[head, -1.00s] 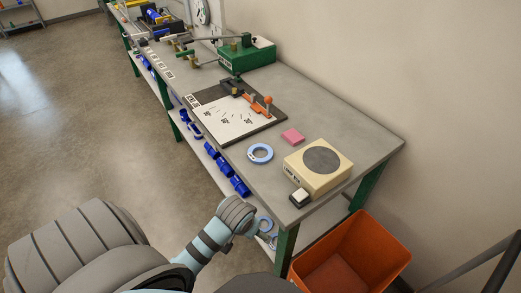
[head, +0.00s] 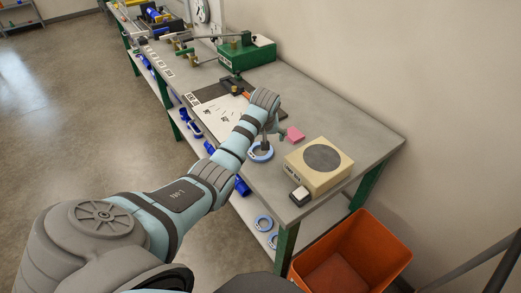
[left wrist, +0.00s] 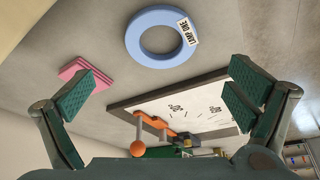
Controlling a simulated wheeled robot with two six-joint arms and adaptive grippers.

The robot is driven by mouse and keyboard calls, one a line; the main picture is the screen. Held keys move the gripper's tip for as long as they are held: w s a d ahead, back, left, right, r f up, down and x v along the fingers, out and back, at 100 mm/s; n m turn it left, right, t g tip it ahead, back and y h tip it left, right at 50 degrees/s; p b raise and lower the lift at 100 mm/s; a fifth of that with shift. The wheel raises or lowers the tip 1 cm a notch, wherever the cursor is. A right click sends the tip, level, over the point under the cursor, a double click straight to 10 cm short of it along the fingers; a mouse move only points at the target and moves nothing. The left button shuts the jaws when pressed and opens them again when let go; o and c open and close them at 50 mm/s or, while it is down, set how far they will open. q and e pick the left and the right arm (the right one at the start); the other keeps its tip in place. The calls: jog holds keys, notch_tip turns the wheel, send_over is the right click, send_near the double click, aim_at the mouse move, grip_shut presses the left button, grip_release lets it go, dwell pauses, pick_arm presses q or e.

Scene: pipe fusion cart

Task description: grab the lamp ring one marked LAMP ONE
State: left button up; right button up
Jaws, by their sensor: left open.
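The blue lamp ring (left wrist: 139,48) lies flat on the grey tabletop in the left wrist view. Its white tag reads LAMP ONE. The ring also shows in the head view (head: 261,157), partly hidden by my gripper. My left gripper (left wrist: 158,105) is open and empty, with its two fingers spread wide. In the head view my left gripper (head: 268,138) hangs just above and behind the ring, and I cannot tell the exact gap. My right gripper is not in view.
A pink block (head: 294,134) lies close beside the gripper. A cream box (head: 335,178) with a dark disc stands to the right, with a small white-topped block (head: 300,196) by it. A board (left wrist: 185,92) with an orange-handled tool lies nearby. An orange bin (head: 350,255) stands below the table.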

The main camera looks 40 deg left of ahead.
aim_at(260, 153)
pick_arm(q)
jog(key=b+x, duration=0.2)
jog(key=x, duration=0.4)
jog(key=shift+w+a+f, duration=0.1)
jog(key=shift+a+f, duration=0.05)
jog(key=shift+f, duration=0.05)
jog(key=shift+r, duration=0.1)
jog(key=c, duration=1.2)
